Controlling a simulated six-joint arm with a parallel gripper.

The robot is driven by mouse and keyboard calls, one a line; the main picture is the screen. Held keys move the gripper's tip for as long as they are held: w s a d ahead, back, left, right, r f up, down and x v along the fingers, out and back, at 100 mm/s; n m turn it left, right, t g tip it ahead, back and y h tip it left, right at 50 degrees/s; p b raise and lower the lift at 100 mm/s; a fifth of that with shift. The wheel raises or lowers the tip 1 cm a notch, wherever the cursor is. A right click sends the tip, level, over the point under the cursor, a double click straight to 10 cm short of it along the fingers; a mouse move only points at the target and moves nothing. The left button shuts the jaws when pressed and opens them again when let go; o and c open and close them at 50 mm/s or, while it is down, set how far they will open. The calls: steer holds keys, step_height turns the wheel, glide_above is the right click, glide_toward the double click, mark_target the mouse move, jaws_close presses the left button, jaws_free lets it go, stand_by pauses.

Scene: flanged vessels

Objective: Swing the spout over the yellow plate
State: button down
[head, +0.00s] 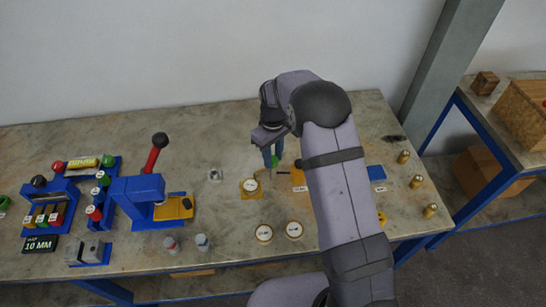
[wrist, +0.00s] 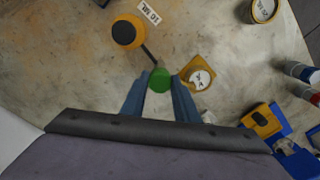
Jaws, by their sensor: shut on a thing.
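The spout (wrist: 148,54) is a thin black rod running from a round orange vessel with a black top (wrist: 127,33) to a green knob (wrist: 160,80). My gripper (wrist: 160,81) is shut on the green knob, with one blue finger on each side. The yellow plate (wrist: 209,62) lies just right of the knob in the wrist view and carries a round cup with a white label (wrist: 199,78). The knob shows beside the plate, not above it. In the head view my gripper (head: 273,160) is above and right of the yellow plate (head: 258,195); my arm partly hides the orange vessel (head: 297,177).
Two round white-topped cups (head: 264,233) (head: 294,229) stand in front of the plate. Left are two small capped bottles (head: 202,242) and a blue press with a red lever (head: 140,188). Several brass pieces (head: 416,182) stand at the right. The table behind my gripper is mostly clear.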

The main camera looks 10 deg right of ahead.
steer(key=shift+r+n, duration=0.1)
steer(key=shift+n, duration=0.5)
steer(key=c, duration=1.4)
jaws_free()
steer(key=shift+r+b, duration=1.25)
steer(key=shift+r, duration=2.4)
